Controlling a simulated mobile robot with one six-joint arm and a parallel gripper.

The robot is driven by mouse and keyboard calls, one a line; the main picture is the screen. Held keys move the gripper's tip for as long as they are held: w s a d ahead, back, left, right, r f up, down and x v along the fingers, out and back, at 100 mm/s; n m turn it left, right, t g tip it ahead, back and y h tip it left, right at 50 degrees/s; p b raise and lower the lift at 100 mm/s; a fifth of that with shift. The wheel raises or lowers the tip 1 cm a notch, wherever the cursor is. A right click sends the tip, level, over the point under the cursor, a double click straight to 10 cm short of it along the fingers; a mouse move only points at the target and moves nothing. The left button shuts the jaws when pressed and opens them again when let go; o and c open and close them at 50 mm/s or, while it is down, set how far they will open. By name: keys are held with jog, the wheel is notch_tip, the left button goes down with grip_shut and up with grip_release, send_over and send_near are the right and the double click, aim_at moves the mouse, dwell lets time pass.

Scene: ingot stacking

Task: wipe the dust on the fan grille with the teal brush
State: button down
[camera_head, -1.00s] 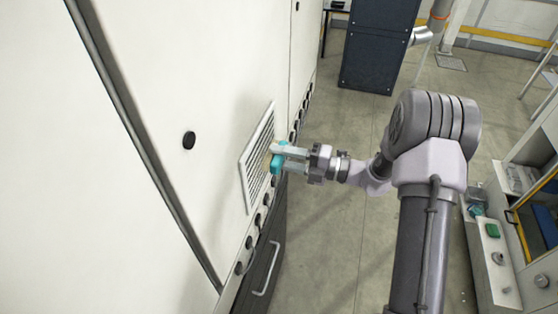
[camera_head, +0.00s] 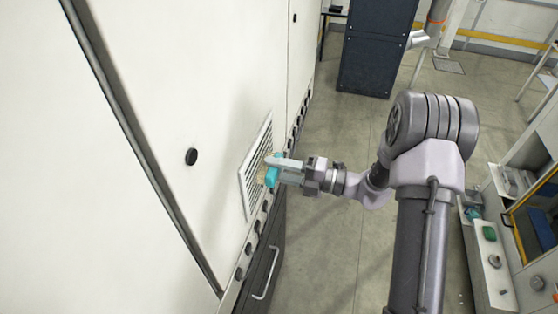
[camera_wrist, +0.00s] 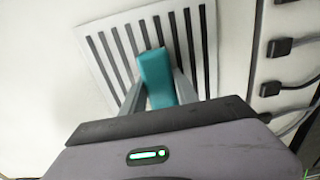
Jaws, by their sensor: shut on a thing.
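The fan grille (camera_head: 251,177) is a white slatted panel on the side of the tall white cabinet. It also shows in the wrist view (camera_wrist: 112,62), with dark slots. My gripper (camera_head: 277,168) is shut on the teal brush (camera_head: 272,176) and points at the grille. In the wrist view the teal brush (camera_wrist: 157,78) sits between the two fingers, over the lower part of the grille. Pale tan bristles at the brush's left end are at the grille face; I cannot tell whether they touch. Dust on the grille is too small to make out.
A round black knob (camera_head: 191,156) sticks out of the cabinet (camera_head: 120,200) left of the grille. Dark connectors with cables (camera_wrist: 283,47) line the cabinet's edge beside the grille. A handle (camera_head: 266,275) is below. Open floor (camera_head: 335,240) lies between the cabinet and the right-hand workbench.

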aim_at(276, 179)
jog(key=shift+s+a, duration=0.1)
jog(key=shift+s, duration=0.1)
jog(key=shift+s+a+p, duration=0.2)
jog(key=shift+s+p, duration=0.05)
jog(key=shift+s, duration=0.45)
jog(key=shift+s+a+p, duration=0.2)
jog(key=shift+s, duration=0.45)
jog(key=shift+s+a+p, duration=0.2)
jog(key=shift+s+a, duration=0.1)
jog(key=shift+s, duration=0.4)
jog(key=shift+s+a+p, duration=0.2)
jog(key=shift+s+a, duration=0.1)
jog(key=shift+s, duration=0.35)
jog(key=shift+s, duration=0.1)
jog(key=shift+s+a, duration=0.35)
jog(key=shift+s, duration=0.55)
